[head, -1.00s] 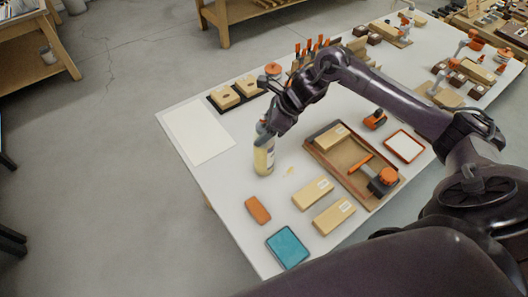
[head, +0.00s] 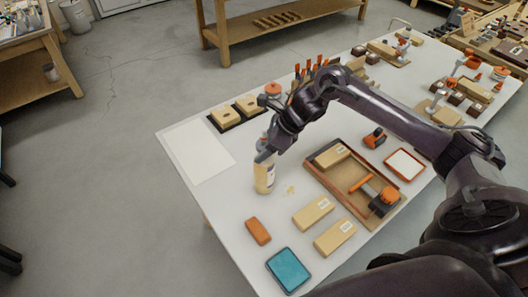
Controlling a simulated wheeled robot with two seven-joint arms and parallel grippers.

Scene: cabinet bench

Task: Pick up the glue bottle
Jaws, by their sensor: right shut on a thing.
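The glue bottle (head: 264,178) is a pale yellowish bottle, upright near the left edge of the white table. My right gripper (head: 265,152) comes down from above and is shut on its upper part. The fingers hide the top of the bottle. The bottle's base is at or very close to the tabletop; I cannot tell if there is a gap. My left gripper is not in view.
A white sheet (head: 197,153) lies left of the bottle. An orange block (head: 258,231), a teal tray (head: 288,270) and wooden blocks (head: 313,212) lie in front. A brown tray (head: 322,185) with tools is to the right. Small yellowish marks (head: 289,190) lie beside the bottle.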

